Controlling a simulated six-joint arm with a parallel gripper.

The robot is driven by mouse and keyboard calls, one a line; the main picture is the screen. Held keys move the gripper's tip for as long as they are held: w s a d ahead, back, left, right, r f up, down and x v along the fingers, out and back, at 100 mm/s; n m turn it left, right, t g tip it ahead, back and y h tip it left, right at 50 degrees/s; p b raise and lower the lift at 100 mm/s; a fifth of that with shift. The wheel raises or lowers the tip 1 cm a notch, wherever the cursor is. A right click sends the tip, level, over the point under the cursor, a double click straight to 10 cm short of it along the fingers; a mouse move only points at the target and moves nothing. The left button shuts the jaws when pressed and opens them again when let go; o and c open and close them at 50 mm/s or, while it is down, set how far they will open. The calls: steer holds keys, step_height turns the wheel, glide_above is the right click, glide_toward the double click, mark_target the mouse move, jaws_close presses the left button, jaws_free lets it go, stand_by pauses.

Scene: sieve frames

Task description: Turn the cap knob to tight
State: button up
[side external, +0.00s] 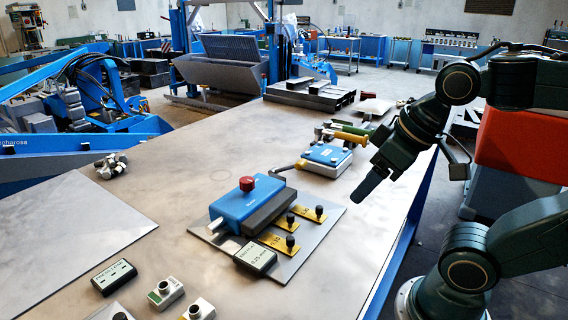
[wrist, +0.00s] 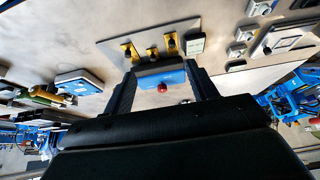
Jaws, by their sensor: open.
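A red knob (side external: 247,184) stands on top of a blue block (side external: 232,205) with a dark grey side, on a grey plate (side external: 318,232). The knob (wrist: 162,88) and the blue block (wrist: 148,79) also show between my fingers in the wrist view. Three yellow tags with black knobs (side external: 285,222) lie beside the block. My gripper (side external: 360,195) is open and empty. It hangs above and to the right of the block, apart from it. I cannot read any tight mark by the red knob.
A small display box (side external: 255,257) lies at the plate's front edge. Another display (side external: 114,277) and small grey devices (side external: 165,292) sit at front left. A blue-topped box (side external: 324,157) stands behind the plate, with a yellow-handled tool (side external: 350,137) farther back. The left table is largely clear.

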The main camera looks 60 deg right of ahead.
steer(key=w+d+r+n+g, duration=0.1)
steer(key=w+r+n+g, duration=0.4)
steer(key=w, duration=1.1)
steer(key=n, duration=0.8)
glide_above(246, 179)
steer(key=shift+f+g, duration=0.3)
steer(key=shift+f, duration=0.95)
steer(key=shift+f, duration=0.1)
steer(key=shift+s+f, duration=0.1)
steer(key=shift+f, duration=6.7)
steer(key=c, duration=1)
